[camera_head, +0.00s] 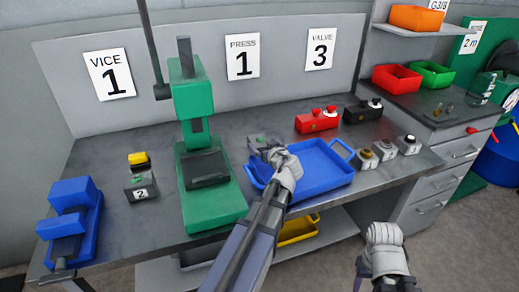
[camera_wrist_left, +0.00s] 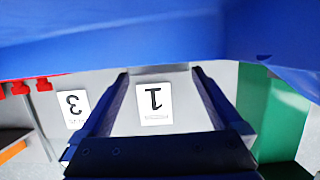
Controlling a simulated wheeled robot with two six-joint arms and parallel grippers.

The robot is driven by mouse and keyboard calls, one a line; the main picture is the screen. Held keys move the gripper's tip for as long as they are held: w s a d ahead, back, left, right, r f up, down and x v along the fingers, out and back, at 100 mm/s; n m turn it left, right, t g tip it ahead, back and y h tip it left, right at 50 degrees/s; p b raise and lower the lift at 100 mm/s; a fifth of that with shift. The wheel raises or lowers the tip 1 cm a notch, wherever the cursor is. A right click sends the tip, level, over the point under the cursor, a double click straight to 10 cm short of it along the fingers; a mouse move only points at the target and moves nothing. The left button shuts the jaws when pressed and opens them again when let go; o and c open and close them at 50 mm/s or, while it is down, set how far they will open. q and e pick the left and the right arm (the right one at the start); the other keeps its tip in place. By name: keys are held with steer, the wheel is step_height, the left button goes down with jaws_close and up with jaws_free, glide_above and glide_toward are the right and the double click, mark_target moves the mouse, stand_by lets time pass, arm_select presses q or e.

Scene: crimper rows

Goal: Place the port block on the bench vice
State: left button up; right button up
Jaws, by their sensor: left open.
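The blue bench vice (camera_head: 72,218) stands at the left end of the bench. I cannot tell for sure which item is the port block. Small grey blocks with round tops (camera_head: 385,149) stand in a row right of the blue tray (camera_head: 322,167). My left gripper (camera_head: 266,149) is over the left part of the tray, pointing towards the back wall. In the left wrist view its two fingers (camera_wrist_left: 158,105) are apart with nothing between them. My right gripper (camera_head: 385,243) is low at the front right, off the bench; its fingers do not show clearly.
A green press (camera_head: 196,110) stands between the vice and the tray. A grey block marked 2 (camera_head: 142,187) and a yellow block (camera_head: 139,160) are beside it. Red (camera_head: 317,121) and black (camera_head: 362,112) boxes stand behind the tray. The bench front left of the press is clear.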

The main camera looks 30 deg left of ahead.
arm_select(q)
steer(key=x, duration=0.2)
steer(key=shift+w+a+f, duration=0.1)
steer(key=shift+w+a, duration=0.05)
steer(key=shift+w, duration=0.1)
steer(key=shift+c, duration=0.2)
jaws_close()
stand_by(0.4)
